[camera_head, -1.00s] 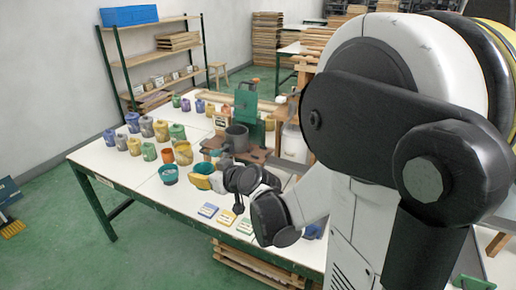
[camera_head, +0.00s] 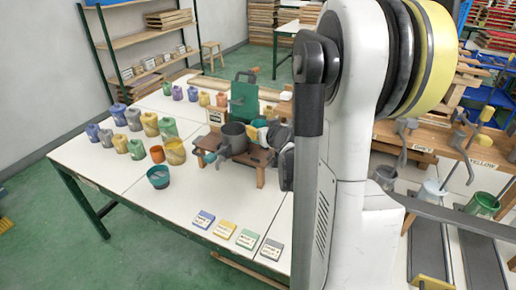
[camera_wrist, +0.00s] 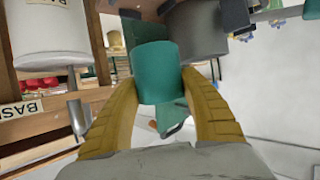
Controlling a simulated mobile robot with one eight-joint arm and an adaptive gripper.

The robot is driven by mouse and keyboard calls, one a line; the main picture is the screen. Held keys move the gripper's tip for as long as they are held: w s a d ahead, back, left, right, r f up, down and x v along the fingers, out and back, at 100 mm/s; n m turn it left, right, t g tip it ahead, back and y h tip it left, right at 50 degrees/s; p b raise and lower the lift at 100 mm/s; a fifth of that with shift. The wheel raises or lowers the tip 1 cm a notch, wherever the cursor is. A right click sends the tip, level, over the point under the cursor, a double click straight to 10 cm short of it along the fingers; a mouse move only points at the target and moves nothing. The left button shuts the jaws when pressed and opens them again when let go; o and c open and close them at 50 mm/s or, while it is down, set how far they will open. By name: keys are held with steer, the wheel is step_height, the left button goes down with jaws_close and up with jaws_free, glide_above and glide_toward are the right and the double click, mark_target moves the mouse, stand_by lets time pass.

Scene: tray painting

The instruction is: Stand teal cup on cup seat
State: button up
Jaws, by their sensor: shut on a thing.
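My gripper (camera_wrist: 160,90) is shut on the teal cup (camera_wrist: 157,72), with a yellow finger on each side of it in the wrist view. In the head view my gripper (camera_head: 263,128) is beside the dark grey pot (camera_head: 234,138), at the right part of the low wooden stand (camera_head: 215,144). Only a little of the teal cup shows there, between the fingers. The grey pot also shows behind the cup in the wrist view (camera_wrist: 196,30). I cannot clearly make out the cup seat; my gripper and arm hide part of the stand.
A teal bowl (camera_head: 158,177) stands on the white table (camera_head: 120,195), near several coloured jugs to its left. Several coloured cards (camera_head: 227,229) lie along the front edge. A green upright fixture (camera_head: 244,95) rises behind the pot. A white canister (camera_wrist: 50,35) is close left of the fingers.

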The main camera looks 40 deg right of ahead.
steer(key=shift+f+b, duration=1.15)
steer(key=shift+f, duration=2.05)
steer(key=shift+s, duration=0.1)
steer(key=shift+f, duration=0.2)
steer(key=o, duration=1.1)
steer(key=shift+o, duration=0.2)
steer(key=shift+r, duration=0.1)
